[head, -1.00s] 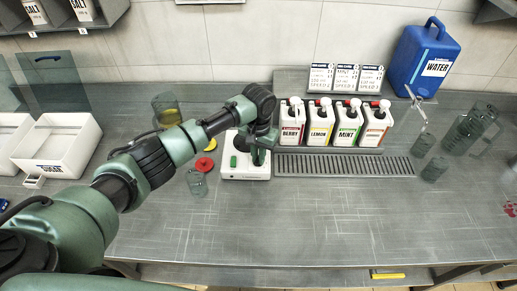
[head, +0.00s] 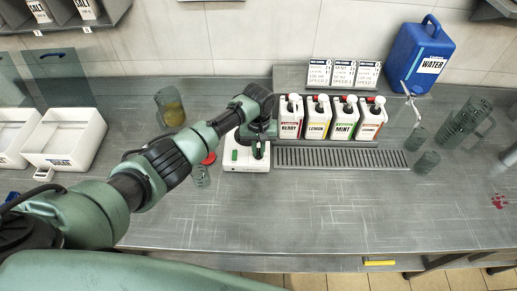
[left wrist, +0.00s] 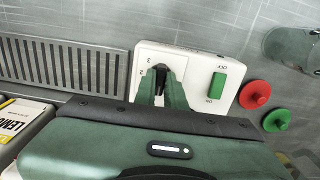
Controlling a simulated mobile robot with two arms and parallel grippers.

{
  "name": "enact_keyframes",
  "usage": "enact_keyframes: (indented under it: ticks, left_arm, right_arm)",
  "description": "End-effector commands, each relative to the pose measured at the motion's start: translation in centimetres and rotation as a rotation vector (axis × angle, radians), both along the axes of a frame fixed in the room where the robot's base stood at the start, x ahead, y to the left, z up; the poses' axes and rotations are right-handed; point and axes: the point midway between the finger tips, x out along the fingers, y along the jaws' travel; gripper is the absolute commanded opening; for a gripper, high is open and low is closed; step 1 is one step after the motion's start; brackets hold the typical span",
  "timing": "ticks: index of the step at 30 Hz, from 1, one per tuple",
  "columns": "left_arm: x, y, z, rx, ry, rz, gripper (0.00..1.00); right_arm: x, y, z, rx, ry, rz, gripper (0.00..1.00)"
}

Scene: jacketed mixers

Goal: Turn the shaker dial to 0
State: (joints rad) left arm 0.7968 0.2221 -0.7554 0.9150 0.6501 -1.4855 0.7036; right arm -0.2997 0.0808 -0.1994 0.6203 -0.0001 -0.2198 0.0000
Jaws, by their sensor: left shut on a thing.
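The shaker (head: 234,167) is a white box on the bench with a green rocker switch (left wrist: 218,86) beside its dial. It also shows in the left wrist view (left wrist: 204,66). My left gripper (head: 258,154) points down over the shaker's right part. In the left wrist view my left gripper (left wrist: 161,88) is shut on the dark dial (left wrist: 161,72). The fingers hide much of the dial, and small numerals, among them a 3, show at its left. I cannot read exactly where the dial points. My right gripper is not in view.
Flavour jugs (head: 318,124) stand behind a drain grille (head: 340,158) right of the shaker. A glass (head: 201,178) stands at its left, near red (left wrist: 255,95) and green (left wrist: 277,120) round pieces. A blue water can (head: 417,60) stands back right. The front bench is clear.

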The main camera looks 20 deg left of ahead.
Motion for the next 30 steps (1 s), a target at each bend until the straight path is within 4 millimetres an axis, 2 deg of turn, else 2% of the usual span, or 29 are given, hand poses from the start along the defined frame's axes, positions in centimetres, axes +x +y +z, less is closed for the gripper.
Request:
enact_keyframes:
  ticks: [6, 7, 9, 20, 30]
  left_arm:
    - [0.2, 0.1, 0.2, 0.001, -0.006, 0.003, 0.0]
    - [0.2, 0.1, 0.2, 0.001, -0.006, 0.003, 0.19]
    - [0.2, 0.1, 0.2, 0.001, -0.005, 0.002, 0.33]
    - [0.1, 0.0, 0.5, -0.001, -0.004, 0.0, 0.33]
    - [0.2, 0.0, 5.7, -0.001, -0.008, 0.0, 0.33]
  right_arm:
    - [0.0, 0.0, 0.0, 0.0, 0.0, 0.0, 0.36]
    - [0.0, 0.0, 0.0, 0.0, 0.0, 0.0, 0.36]
    - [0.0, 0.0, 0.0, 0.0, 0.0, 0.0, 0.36]
    - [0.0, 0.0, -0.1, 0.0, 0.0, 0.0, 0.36]
    - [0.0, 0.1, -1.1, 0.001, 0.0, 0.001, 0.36]
